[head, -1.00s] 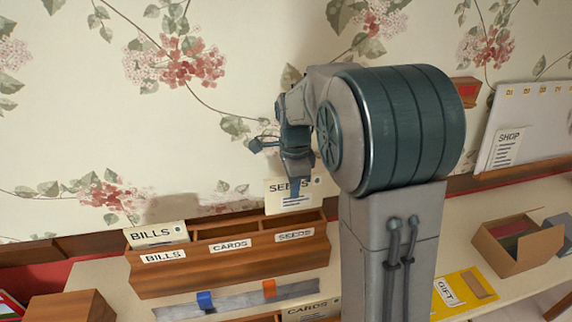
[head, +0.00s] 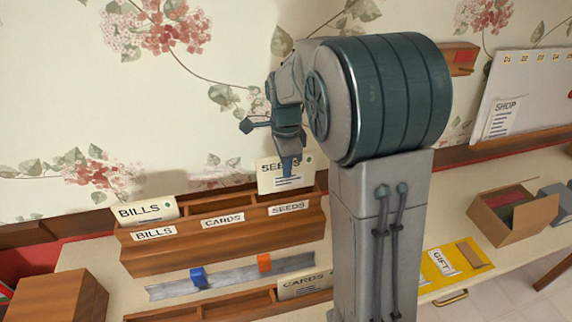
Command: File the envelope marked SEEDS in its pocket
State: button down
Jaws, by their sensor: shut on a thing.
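The SEEDS envelope (head: 268,179) is cream with dark lettering and a small green mark. It is upright in my gripper (head: 288,172), which is shut on its top part. The envelope is at the right end of the wooden file rack (head: 188,250), behind the pocket labelled SEEDS (head: 289,208). Its lower edge is hidden by the rack, so its depth in the pocket cannot be told. The BILLS envelope (head: 146,211) stands in the left pocket, labelled BILLS. The middle pocket, labelled CARDS (head: 222,220), looks empty.
A grey rail (head: 235,282) with blue and orange clips lies in front of the rack. A CARDS envelope (head: 303,285) stands in a lower wooden tray (head: 240,306). A wooden block (head: 60,296) is at the left. An open box (head: 512,219) and yellow GIFT folder (head: 437,265) are at the right.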

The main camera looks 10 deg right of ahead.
aim_at(285, 189)
jog(key=shift+f, duration=0.15)
jog(key=shift+a+f+b, duration=0.1)
jog(key=shift+f+b, duration=1.7)
jog(key=shift+f, duration=0.65)
jog(key=c, duration=1.5)
grip_release()
jog(key=shift+r, duration=0.1)
notch_tip(285, 189, up, 14)
jog(key=shift+f, duration=0.2)
jog(key=shift+s, duration=0.1)
